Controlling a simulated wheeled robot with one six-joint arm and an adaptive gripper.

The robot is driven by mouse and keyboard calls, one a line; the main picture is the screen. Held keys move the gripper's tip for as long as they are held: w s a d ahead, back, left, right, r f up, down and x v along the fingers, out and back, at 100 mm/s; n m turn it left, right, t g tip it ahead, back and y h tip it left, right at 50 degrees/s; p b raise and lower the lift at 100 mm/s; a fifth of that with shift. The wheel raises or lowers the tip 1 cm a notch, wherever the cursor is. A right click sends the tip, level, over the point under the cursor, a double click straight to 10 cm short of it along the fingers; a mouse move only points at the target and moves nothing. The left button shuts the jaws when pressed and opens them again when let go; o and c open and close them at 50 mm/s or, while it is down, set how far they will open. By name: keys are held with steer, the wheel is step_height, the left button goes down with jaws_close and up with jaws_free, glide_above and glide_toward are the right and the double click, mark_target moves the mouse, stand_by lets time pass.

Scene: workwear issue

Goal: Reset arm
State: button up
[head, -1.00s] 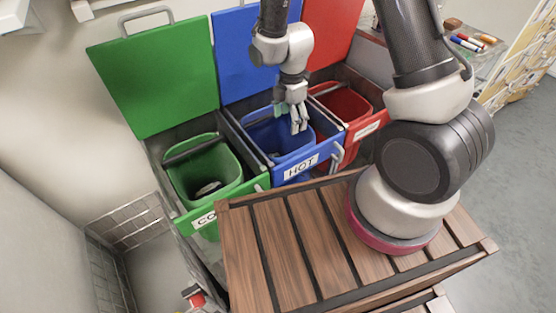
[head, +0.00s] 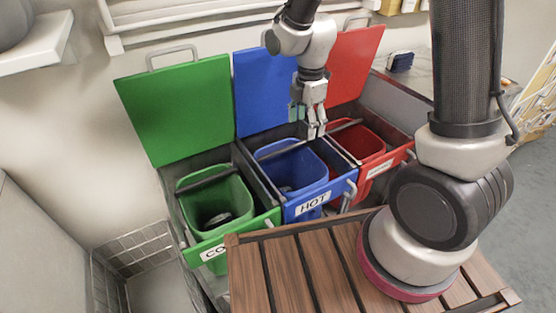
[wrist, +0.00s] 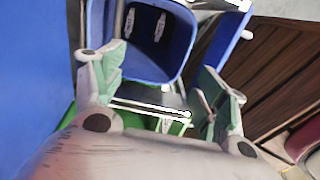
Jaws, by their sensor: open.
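My gripper (head: 316,128) hangs above the right rear part of the blue bin (head: 290,168) in the head view. It is open and nothing shows between its fingers. In the wrist view its two pale green fingers (wrist: 165,85) stand apart, with the blue bin (wrist: 183,45) beyond them. Dark items with pale marks lie inside that bin.
A green bin (head: 214,200) holding a dark item and a red bin (head: 357,152) flank the blue one. Green (head: 178,108), blue (head: 262,85) and red (head: 353,65) lids stand raised behind. A slatted wooden top (head: 295,275) is in front; a wire basket (head: 135,250) is at left.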

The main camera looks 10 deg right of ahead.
steer(key=s+d+r+m+t, duration=0.2)
steer(key=s+d+r+m, duration=0.5)
steer(key=s+r+m, duration=0.2)
steer(key=s+d+r+m+t, duration=0.2)
steer(key=s+d+r+m, duration=0.6)
steer(key=s+r+m, duration=0.2)
step_height(320, 180, up, 3)
steer(key=shift+f+m, duration=0.2)
steer(key=shift+m, duration=1)
